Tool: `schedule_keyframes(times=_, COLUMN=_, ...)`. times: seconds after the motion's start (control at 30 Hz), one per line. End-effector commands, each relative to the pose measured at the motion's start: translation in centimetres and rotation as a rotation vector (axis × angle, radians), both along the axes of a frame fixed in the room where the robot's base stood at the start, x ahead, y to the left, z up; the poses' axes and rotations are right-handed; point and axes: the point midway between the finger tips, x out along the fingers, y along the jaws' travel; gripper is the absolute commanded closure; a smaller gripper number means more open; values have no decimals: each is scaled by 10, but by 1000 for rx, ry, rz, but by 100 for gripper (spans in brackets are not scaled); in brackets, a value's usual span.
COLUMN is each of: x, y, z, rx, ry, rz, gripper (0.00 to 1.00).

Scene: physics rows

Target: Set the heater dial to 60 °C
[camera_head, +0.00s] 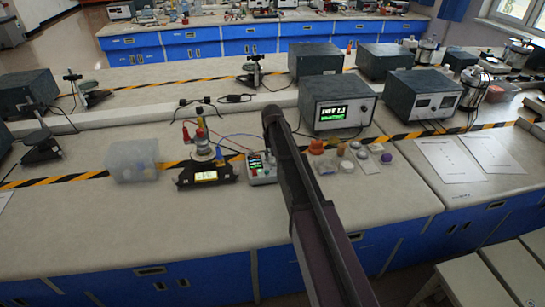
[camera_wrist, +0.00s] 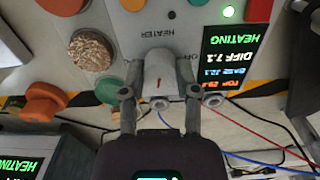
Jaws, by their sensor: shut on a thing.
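The heater dial (camera_wrist: 159,76) is a pale grey knob with a short red mark, on a light grey control panel (camera_wrist: 185,20) with the upside-down word HEATER. My gripper (camera_wrist: 160,102) is shut on the dial, one finger on each side. The dial's scale cannot be read, so its set temperature cannot be told. The panel's screen (camera_wrist: 229,55) shows HEATING and DIFF 7.1 upside down. In the head view the control box (camera_head: 262,170) stands left of my arm; my fingers cannot be made out there.
A dark instrument (camera_head: 338,108) with a lit display stands behind, right of my arm. A dark-based apparatus (camera_head: 207,176) and a clear bin (camera_head: 132,160) stand to the left. Stoppers and small dishes (camera_head: 345,166) lie to the right. Red and blue wires run near the panel.

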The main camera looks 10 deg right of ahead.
Motion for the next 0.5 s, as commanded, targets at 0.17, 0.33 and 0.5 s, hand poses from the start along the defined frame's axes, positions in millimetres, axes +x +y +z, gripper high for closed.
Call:
schedule_keyframes(times=0.17, x=-1, y=0, z=0, rx=0, ry=2, rz=-166, gripper=100)
schedule_keyframes(times=0.33, x=-1, y=0, z=0, rx=0, ry=2, rz=-315, gripper=100)
schedule_keyframes(times=0.5, x=-1, y=0, z=0, rx=0, ry=2, rz=-433, gripper=100)
